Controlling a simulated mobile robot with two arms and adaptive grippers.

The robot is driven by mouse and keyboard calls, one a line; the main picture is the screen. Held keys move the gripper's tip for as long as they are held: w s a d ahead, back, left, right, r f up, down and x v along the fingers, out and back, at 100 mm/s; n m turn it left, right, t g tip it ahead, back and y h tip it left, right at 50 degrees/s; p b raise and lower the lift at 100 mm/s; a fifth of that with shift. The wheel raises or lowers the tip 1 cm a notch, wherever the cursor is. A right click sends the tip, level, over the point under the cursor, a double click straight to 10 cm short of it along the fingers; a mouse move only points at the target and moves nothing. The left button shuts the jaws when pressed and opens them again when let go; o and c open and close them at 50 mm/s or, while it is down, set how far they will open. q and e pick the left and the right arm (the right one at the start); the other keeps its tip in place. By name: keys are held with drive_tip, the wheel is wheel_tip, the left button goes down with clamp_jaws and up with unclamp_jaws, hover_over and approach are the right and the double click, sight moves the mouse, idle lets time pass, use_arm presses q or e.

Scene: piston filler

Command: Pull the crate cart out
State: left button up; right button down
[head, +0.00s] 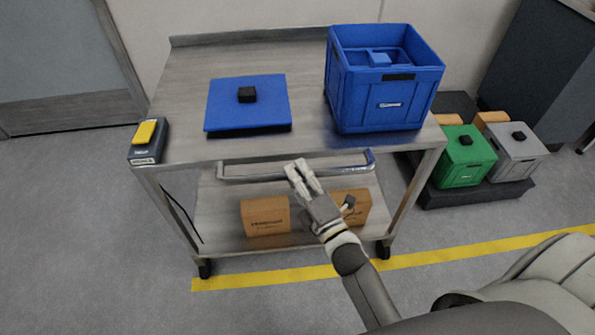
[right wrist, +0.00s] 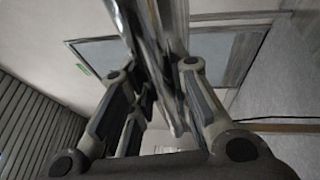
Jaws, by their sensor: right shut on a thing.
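The crate cart (head: 185,75) is a grey metal two-shelf cart on casters, standing in the middle of the head view. A horizontal metal handle bar (head: 250,172) runs along its near side. My right gripper (head: 300,172) is at the middle of this handle and shut on it. In the right wrist view the bar (right wrist: 160,60) passes between the fingers. A blue crate (head: 375,105) stands on the top shelf at the right, with a blue part inside. A blue lid (head: 248,106) with a black knob lies to its left. My left gripper is not in view.
Two cardboard boxes (head: 264,216) are on the lower shelf. Green (head: 465,158) and grey (head: 513,155) bins stand on a dark base at right. A yellow floor line (head: 240,281) crosses before the cart.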

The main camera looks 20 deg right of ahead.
drive_tip(key=c, duration=1.3)
unclamp_jaws()
drive_tip(key=shift+s, duration=0.1)
drive_tip(key=v, duration=1.2)
drive_tip(key=shift+f, duration=0.1)
